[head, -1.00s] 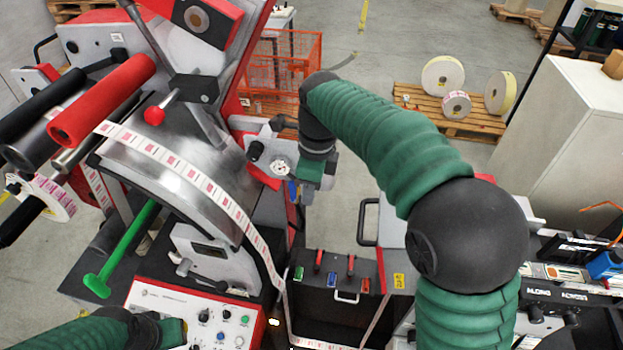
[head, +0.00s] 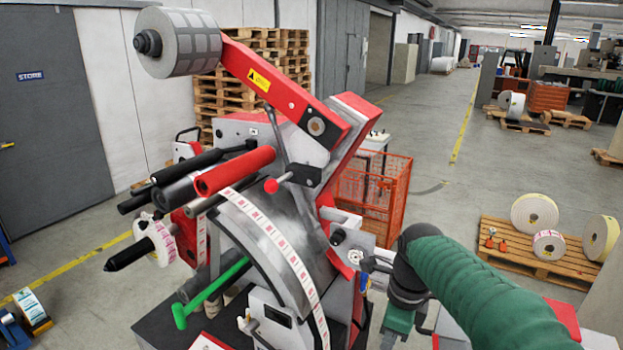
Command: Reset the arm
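The label rewinder stands in the middle of the head view. Its long red arm (head: 284,88) is raised and slopes up to the left, with a yellow warning label on it. A grey roll (head: 178,42) sits at its upper end. A lever with a red ball knob (head: 271,186) lies below the arm, in front of the machine's side. My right gripper (head: 394,326) is low, right of the machine, beside a grey plate with a black knob (head: 338,237). Its fingers are mostly hidden, so its opening cannot be told. My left gripper is out of view.
A red roller (head: 235,171) and a green handle (head: 210,291) stick out to the left. A label web (head: 284,246) runs over the curved metal plate. An orange mesh cage (head: 375,190) and a pallet with rolls (head: 510,250) stand behind. The floor beyond is open.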

